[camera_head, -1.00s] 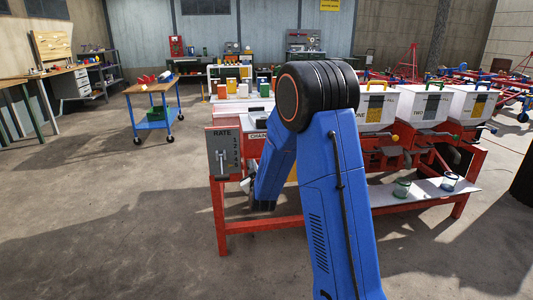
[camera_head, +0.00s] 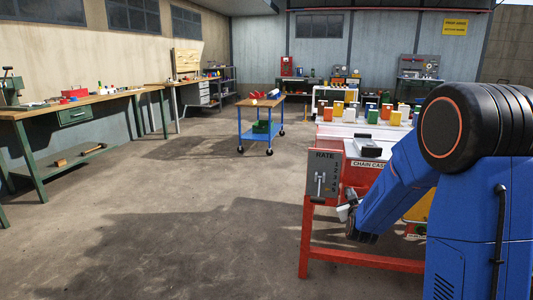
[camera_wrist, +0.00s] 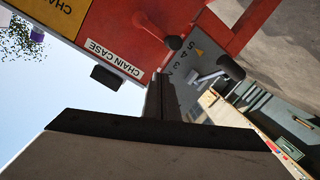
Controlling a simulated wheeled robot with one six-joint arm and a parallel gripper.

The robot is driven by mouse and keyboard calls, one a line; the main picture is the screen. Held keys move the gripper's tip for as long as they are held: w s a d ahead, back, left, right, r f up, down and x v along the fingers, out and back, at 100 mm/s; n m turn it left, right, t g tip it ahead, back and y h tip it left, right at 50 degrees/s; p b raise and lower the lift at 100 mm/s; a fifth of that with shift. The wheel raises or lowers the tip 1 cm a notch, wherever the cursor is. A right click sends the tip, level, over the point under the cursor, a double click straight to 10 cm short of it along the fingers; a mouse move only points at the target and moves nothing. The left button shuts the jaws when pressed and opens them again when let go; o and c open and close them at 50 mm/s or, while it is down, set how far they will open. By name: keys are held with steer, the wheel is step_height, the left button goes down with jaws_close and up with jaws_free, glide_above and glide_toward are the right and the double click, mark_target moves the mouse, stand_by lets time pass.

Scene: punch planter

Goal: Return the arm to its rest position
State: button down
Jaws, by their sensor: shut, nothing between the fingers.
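My blue arm (camera_head: 465,215) with its black joint fills the right side of the head view and bends down to the left. Its lower end is beside the red machine's front left corner. I cannot make out the fingers in the head view. In the wrist view my gripper (camera_wrist: 163,92) shows as dark fingers close together, shut and empty. Beyond them are the red chain case (camera_wrist: 135,35) and the grey rate panel (camera_wrist: 196,68) with its lever. I cannot tell the exact gap between fingers and panel.
The red planter frame (camera_head: 304,235) stands close to my arm. A blue cart (camera_head: 258,131) stands farther back, and a green workbench (camera_head: 75,117) is at the left. The concrete floor between them is clear.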

steer(key=s+a+r+g+y, duration=0.2)
steer(key=s+a+r+g, duration=0.15)
steer(key=s, duration=0.65)
steer(key=s+a+r+g+y, duration=0.2)
steer(key=s+a, duration=0.2)
steer(key=s, duration=0.6)
steer(key=s+f+m+g, duration=0.1)
steer(key=s+g, duration=0.5)
steer(key=s, duration=2.4)
steer(key=shift+s+a+f+m, duration=0.15)
steer(key=shift+a+f+m, duration=0.3)
steer(key=shift+m, duration=0.35)
steer(key=w+r+m+t, duration=0.1)
steer(key=w+m+t, duration=0.15)
steer(key=w, duration=1.65)
steer(key=shift+w+d+f+m+t+h, duration=1)
steer(key=shift+w+d+t, duration=0.9)
steer(key=shift+w, duration=5.05)
steer(key=shift+w+d+f+m+t+h, duration=0.6)
steer(key=shift+w+d+f+m+t, duration=1.25)
steer(key=shift+w, duration=5.1)
steer(key=shift+w+d+f+m+t+h, duration=1)
steer(key=shift+w+d, duration=1.5)
steer(key=shift+w, duration=4.45)
